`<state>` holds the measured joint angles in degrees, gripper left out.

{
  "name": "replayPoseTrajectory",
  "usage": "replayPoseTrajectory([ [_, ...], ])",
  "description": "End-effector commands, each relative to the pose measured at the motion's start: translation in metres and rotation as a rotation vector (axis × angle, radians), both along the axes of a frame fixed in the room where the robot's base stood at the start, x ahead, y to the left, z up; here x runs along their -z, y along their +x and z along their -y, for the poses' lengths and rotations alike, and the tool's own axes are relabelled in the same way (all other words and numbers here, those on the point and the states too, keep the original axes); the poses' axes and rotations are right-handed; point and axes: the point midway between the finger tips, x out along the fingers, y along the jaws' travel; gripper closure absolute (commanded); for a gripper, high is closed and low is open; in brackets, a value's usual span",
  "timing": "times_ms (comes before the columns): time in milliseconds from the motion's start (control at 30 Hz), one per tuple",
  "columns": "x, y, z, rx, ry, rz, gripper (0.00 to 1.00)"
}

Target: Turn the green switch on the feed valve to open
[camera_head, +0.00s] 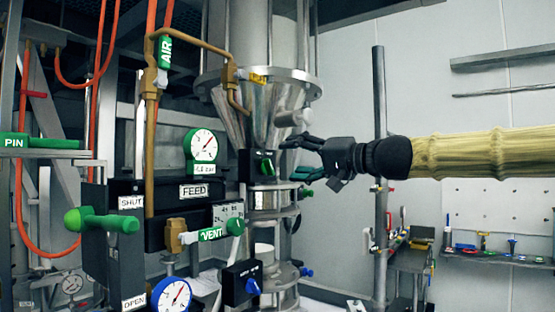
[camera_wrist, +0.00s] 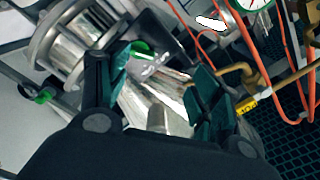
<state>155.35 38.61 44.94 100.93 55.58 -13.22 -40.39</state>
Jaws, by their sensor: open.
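A small green switch (camera_head: 267,165) sits on the front of a black box (camera_head: 247,165) below the shiny metal cone. In the wrist view the green switch (camera_wrist: 141,47) shows ahead, between the finger lines, on the dark box (camera_wrist: 160,55) with faint white markings that I cannot read. My gripper (camera_head: 292,158) is just right of the switch in the head view, fingers pointing left, apart and empty. In the wrist view my gripper (camera_wrist: 163,75) has its teal pads spread wide, with nothing between them. I cannot tell whether a finger touches the box, nor the switch's exact setting.
A FEED label (camera_head: 193,191) is on a black panel at left. A green handle (camera_head: 100,221) stands out between the SHUT label (camera_head: 131,202) and the OPEN label (camera_head: 134,302). Brass pipe (camera_head: 240,100) and orange hoses crowd the left.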

Motion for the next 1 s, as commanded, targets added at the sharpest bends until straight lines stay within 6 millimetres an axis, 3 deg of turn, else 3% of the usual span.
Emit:
replayPoseTrajectory([
  [100,0.007,0.023,-0.013,0.002,-0.001,-0.014,0.35],
  [233,0.009,0.035,-0.025,0.004,-0.002,-0.017,0.35],
  [567,0.006,0.044,-0.044,0.007,-0.001,-0.011,0.35],
  [900,0.009,0.049,-0.046,0.006,-0.001,-0.013,0.35],
  [933,0.009,0.049,-0.046,0.006,-0.001,-0.013,0.37],
  [1000,0.008,0.049,-0.046,0.006,-0.001,-0.013,0.50],
])
